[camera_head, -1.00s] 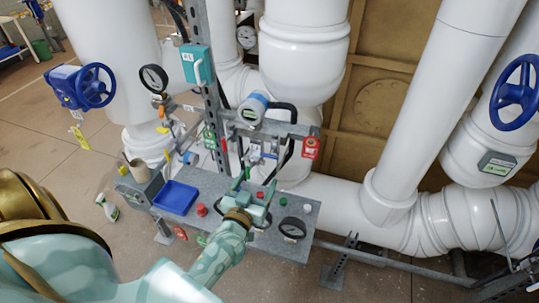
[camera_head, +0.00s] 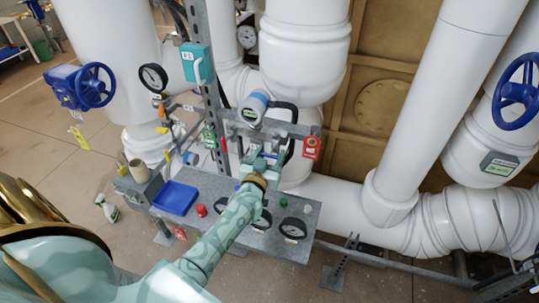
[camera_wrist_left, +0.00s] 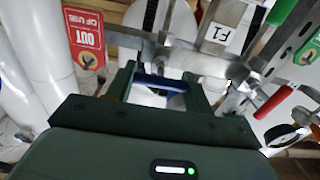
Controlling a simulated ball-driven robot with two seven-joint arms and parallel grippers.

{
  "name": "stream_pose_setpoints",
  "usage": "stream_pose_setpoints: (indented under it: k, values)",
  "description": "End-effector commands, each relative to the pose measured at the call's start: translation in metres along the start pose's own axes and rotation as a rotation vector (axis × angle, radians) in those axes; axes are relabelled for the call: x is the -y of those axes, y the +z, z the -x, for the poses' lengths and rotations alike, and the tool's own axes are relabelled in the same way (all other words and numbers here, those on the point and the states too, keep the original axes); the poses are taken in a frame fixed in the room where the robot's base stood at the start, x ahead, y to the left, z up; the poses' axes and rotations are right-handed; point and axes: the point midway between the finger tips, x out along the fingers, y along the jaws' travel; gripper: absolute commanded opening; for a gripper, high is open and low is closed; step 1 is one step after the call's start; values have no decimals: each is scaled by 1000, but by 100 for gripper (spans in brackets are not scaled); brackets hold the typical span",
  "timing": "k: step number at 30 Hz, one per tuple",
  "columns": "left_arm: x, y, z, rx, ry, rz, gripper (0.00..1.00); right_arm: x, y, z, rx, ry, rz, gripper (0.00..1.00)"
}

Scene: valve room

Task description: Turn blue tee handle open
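The blue tee handle (camera_wrist_left: 160,82) shows in the left wrist view as a dark blue bar spanning the gap between the dark green fingers of my left gripper (camera_wrist_left: 160,88). The fingers are apart, and I cannot tell whether they touch the bar. In the head view my left gripper (camera_head: 262,163) is at the pipework under the round blue gauge, and the handle is largely hidden there. My right gripper is in neither view.
A red tag (camera_head: 311,147) hangs to the right of my left gripper. A red lever (camera_wrist_left: 273,102) and a green one (camera_wrist_left: 281,12) are close by.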

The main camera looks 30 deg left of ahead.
Motion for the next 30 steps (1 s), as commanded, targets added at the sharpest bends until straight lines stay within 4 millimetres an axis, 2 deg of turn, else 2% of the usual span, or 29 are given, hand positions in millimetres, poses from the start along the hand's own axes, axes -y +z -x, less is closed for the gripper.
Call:
stream_pose_setpoints:
  k: [2,14,20,30]
  values:
    - [0,0,0,0,-1,0,30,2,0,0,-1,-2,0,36]
    - [1,-1,0,0,0,57,30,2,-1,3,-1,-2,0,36]
    - [1,-1,0,0,0,182,30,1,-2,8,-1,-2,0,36]
    - [2,0,0,0,1,496,30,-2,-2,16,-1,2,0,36]
